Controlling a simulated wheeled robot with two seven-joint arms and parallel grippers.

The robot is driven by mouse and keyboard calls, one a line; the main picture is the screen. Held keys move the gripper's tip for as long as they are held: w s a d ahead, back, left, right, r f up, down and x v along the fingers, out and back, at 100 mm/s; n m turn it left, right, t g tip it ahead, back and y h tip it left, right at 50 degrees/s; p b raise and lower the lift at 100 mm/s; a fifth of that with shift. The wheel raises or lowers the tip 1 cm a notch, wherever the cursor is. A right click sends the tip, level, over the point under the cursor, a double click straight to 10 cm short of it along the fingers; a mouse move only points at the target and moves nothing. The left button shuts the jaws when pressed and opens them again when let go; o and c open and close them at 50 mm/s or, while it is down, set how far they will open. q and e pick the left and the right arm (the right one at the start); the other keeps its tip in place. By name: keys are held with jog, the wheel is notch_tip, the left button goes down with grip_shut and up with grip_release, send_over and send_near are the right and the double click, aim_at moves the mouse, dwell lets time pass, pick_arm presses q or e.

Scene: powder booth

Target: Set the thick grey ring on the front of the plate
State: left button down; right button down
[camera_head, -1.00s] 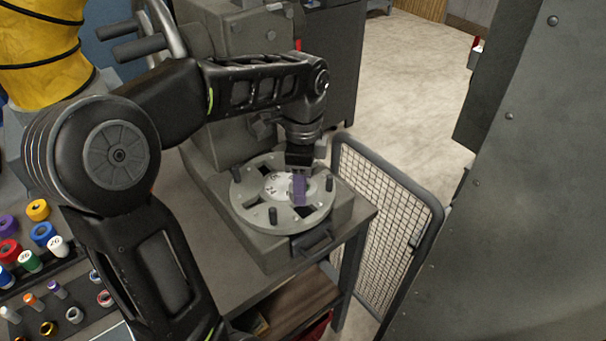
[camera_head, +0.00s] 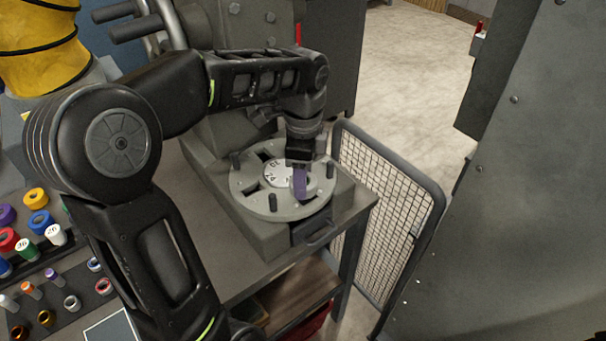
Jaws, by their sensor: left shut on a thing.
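The round grey plate (camera_head: 247,193), with upright dark pegs and dark slots, sits on the grey machine's base. A pale marked disc (camera_head: 275,173) lies at its middle. My left gripper (camera_head: 300,167) points down over the plate, right of its middle. I cannot tell whether the piece touches the plate. A grey ring (camera_head: 72,302) lies on the dark rack at lower left. My right gripper is not in view.
The rack at left holds several coloured rings and rolls, such as a blue one (camera_head: 40,222). A mesh guard (camera_head: 385,205) stands right of the bench. A large grey panel (camera_head: 535,190) fills the right side.

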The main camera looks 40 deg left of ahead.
pick_arm(q)
jog(key=shift+f+b, duration=0.4)
jog(key=shift+f, duration=0.25)
jog(key=shift+c, duration=2.4)
grip_release()
jog(key=shift+r, duration=0.15)
notch_tip(320, 180, up, 8)
jog(key=shift+f, duration=0.2)
